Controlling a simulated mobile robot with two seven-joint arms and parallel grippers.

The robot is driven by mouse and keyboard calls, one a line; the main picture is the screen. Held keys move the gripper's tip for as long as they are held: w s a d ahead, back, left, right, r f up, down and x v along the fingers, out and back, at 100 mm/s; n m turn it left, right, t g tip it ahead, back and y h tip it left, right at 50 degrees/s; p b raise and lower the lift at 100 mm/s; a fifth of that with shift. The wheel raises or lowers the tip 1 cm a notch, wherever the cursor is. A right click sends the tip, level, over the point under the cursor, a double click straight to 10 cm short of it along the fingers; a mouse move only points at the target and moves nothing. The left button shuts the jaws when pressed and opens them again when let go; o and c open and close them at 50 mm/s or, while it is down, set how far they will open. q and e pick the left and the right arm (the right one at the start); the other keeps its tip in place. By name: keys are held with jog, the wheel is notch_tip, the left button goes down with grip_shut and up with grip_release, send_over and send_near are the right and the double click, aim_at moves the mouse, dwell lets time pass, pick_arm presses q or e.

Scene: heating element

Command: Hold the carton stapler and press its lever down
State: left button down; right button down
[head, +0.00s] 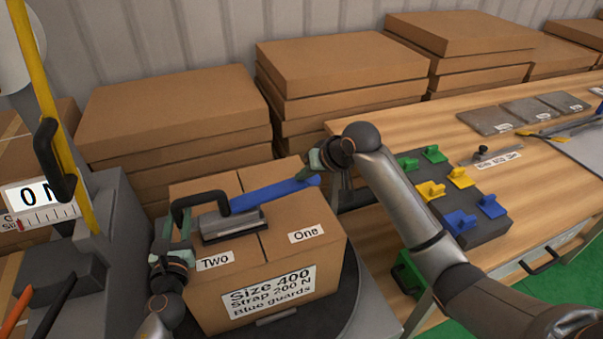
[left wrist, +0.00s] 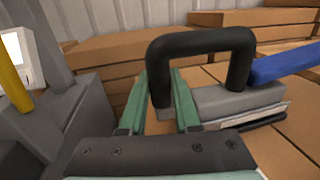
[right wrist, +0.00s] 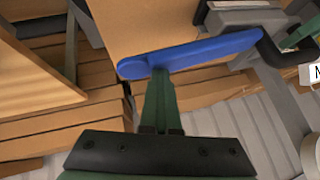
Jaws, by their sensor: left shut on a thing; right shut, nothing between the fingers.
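The carton stapler (head: 228,222) has a grey body, a black loop handle and a blue lever (head: 275,193). It sits on top of the cardboard carton (head: 215,295). My left gripper (head: 175,228) is shut on the left leg of the black handle (left wrist: 200,42), seen between its green fingers in the left wrist view. My right gripper (head: 318,165) is shut and empty at the lever's free end. In the right wrist view its fingertips (right wrist: 160,73) meet the edge of the blue lever (right wrist: 205,52); I cannot tell whether they press on it.
The carton stands on a dark round plate (head: 350,290) and bears labels. A grey post with a yellow bar and scale (head: 42,195) stands at left. A wooden bench (head: 420,130) at right holds green, yellow and blue guards. Stacked flat boxes (head: 175,105) line the wall.

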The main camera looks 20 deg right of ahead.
jog(key=shift+d+f, duration=0.3)
jog(key=shift+f, duration=0.45)
dwell(0.7)
jog(key=r, duration=0.2)
jog(key=a+r, duration=0.1)
jog(key=r, duration=0.2)
dwell(0.6)
jog(key=shift+a+r, duration=0.1)
jog(key=shift+a, duration=0.05)
jog(key=shift+a+r, duration=0.2)
jog(key=shift+r, duration=0.6)
jog(key=shift+a+r, duration=0.2)
jog(key=shift+r, duration=0.55)
jog(key=shift+a+r, duration=0.2)
jog(key=shift+r, duration=0.6)
